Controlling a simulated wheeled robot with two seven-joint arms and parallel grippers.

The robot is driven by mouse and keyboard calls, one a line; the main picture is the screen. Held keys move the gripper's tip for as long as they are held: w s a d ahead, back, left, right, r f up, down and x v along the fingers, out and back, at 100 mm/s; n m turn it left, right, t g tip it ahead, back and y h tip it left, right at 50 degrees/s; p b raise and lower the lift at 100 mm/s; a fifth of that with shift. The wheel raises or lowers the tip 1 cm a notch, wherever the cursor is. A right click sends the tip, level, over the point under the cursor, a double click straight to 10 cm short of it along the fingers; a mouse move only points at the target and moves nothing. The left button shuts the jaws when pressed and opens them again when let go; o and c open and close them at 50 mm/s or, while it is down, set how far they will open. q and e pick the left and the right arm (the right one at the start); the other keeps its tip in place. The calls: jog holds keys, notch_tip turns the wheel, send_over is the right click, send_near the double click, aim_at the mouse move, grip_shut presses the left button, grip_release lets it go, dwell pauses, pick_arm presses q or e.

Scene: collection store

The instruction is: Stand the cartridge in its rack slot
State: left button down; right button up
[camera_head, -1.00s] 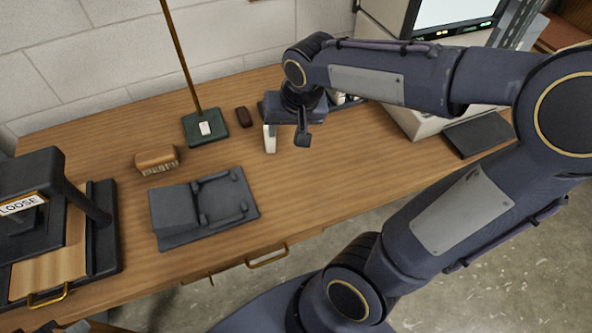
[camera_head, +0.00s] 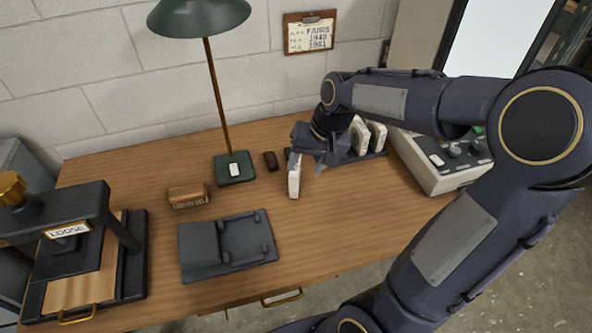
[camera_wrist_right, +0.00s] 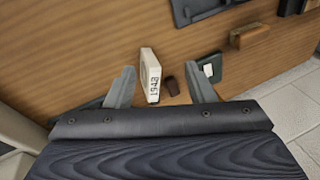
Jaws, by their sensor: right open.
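The cream cartridge (camera_head: 294,178) stands on the desk, left of the rack, in the head view. In the right wrist view the cartridge (camera_wrist_right: 151,75) shows dark digits on its end and lies in the gap between the fingers, nearer the left one. My right gripper (camera_head: 310,160) is open at the cartridge; contact cannot be told. Its two spread fingers show in the wrist view (camera_wrist_right: 161,85). The dark rack (camera_head: 375,156) holds cream cartridges (camera_head: 377,135) behind the gripper; my arm hides part of it, including any free slot. My left gripper is out of view.
A green lamp (camera_head: 235,168) and a small dark brown block (camera_head: 270,160) stand left of the cartridge. A brown brush-like block (camera_head: 188,196), a dark cradle (camera_head: 205,262) and a press marked LOOSE (camera_head: 137,277) are farther left. A grey machine (camera_head: 440,175) stands right.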

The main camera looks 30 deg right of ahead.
jog(key=m+g+h+p, duration=0.1)
jog(key=p, duration=0.1)
send_near(295, 170)
jog(key=s+a, duration=0.2)
jog(key=shift+m+g+h, duration=0.5)
jog(key=shift+g+h, duration=0.2)
jog(key=shift+g, duration=0.1)
jog(key=w+f, duration=0.1)
jog(key=w+d+f+p, duration=0.1)
jog(key=w+f, duration=0.1)
jog(key=w+d+f, duration=0.1)
jog(key=f, duration=0.1)
jog(key=shift+w+p, duration=0.4)
jog(key=f, duration=0.2)
jog(key=f+p, duration=0.1)
jog(key=f, duration=0.2)
jog(key=f+p, duration=0.1)
jog(key=f, duration=0.2)
jog(key=shift+w, duration=0.3)
jog(key=shift+r, duration=0.1)
grip_shut()
